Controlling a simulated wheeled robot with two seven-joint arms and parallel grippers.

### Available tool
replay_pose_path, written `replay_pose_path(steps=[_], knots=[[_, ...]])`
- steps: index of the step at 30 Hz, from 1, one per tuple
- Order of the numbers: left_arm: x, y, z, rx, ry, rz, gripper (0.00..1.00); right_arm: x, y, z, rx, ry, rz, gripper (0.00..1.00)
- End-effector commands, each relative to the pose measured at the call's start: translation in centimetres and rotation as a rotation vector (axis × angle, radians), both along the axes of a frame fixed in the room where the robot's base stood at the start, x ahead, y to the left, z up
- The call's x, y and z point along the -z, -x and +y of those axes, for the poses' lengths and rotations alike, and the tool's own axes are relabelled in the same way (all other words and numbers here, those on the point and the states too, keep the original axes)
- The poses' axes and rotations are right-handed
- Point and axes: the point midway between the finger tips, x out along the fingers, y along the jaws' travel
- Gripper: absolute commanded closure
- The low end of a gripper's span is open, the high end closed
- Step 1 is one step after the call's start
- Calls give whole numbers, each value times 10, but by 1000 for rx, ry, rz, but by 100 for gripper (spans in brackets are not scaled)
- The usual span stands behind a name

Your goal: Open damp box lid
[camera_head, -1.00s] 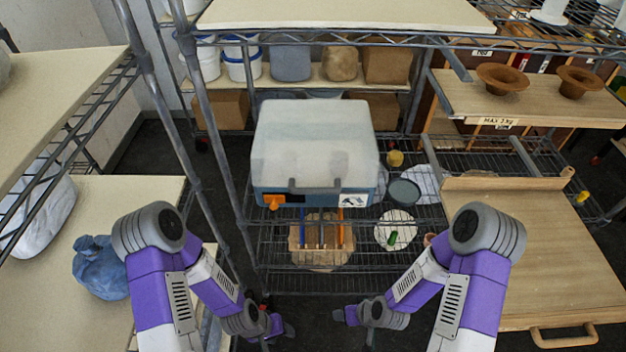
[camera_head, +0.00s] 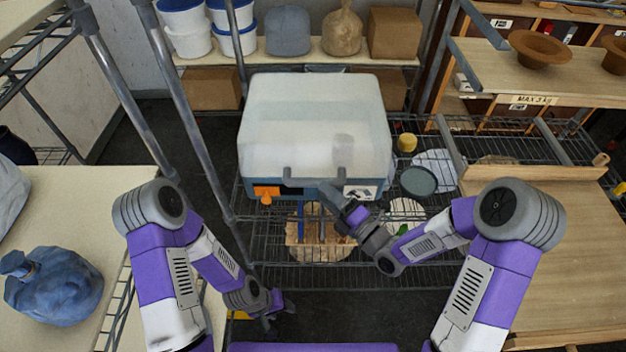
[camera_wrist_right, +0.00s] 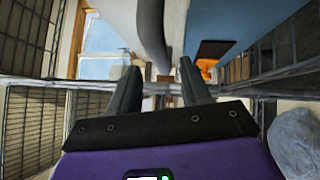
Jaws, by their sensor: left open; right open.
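The damp box (camera_head: 315,120) stands on the wire shelf, with a translucent white lid (camera_head: 290,110) shut on a blue base. An orange latch (camera_head: 266,193) and a white label (camera_head: 360,192) are on its front, with two grey brackets at the lid's front edge. My right gripper (camera_head: 342,203) is in front of the box's front edge, near the right bracket. In the right wrist view its fingers (camera_wrist_right: 159,72) are apart, with the blue box side (camera_wrist_right: 225,25) just beyond; contact cannot be told. My left gripper (camera_head: 274,311) is low, in front of the shelf, open and empty.
A wooden rack with coloured sticks (camera_head: 318,235) sits on the shelf below the box front. A dark round dish (camera_head: 418,181) and yellow jar (camera_head: 407,142) are to the right. A wooden board (camera_head: 560,240) lies at right; a blue bag (camera_head: 55,285) lies on the left table.

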Motion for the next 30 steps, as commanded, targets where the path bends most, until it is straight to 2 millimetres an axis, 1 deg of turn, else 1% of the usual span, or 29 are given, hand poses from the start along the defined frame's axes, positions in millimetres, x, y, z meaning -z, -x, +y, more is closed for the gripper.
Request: replay_pose_path(steps=[1, 3, 9, 13, 20, 21, 23, 27, 30], knots=[[-2, 0, 0, 0, 0, 0, 47, -2, -6, 8, -4, 0, -1, 53], [-3, 0, 0, 0, 0, 0, 47, -4, -14, 16, -2, -1, 0, 53], [-5, 0, 0, 0, 0, 0, 47, -6, -32, 33, -1, 1, 4, 53], [-5, 0, 0, 0, 0, 0, 47, -7, -36, 38, -1, 0, 4, 53], [-5, 0, 0, 0, 0, 0, 47, -6, -37, 38, 0, 0, 6, 53], [-5, 0, 0, 0, 0, 0, 47, -6, -37, 38, 0, 0, 6, 56], [-5, 0, 0, 0, 0, 0, 47, -6, -37, 38, 0, 0, 6, 65], [-5, 0, 0, 0, 0, 0, 47, -6, -37, 38, 0, 0, 6, 86], [-5, 0, 0, 0, 0, 0, 47, -6, -37, 38, 1, 0, 6, 100]])
